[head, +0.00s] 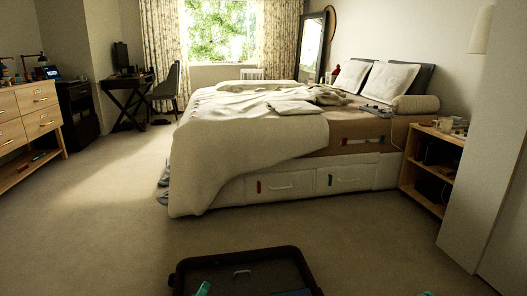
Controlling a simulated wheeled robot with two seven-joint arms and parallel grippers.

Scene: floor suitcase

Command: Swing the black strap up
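A black-rimmed open suitcase (240,257) lies on the carpet at the bottom middle of the head view, cut off by the lower edge. Its inside is dark, and a small pale handle-like piece (242,272) shows near its far wall. I cannot make out the black strap. A teal piece (203,288) shows over the suitcase's left part, and a smaller teal piece (427,293) shows at the bottom edge to the right of it. They may be parts of my left and right grippers, but too little shows to tell their opening or any contact.
A bed (250,140) with drawers stands beyond the suitcase, with bare carpet (110,235) between and to the left. A wooden shelf (432,170) and a pale panel (480,180) stand at the right. A wooden dresser (28,125) stands at the left.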

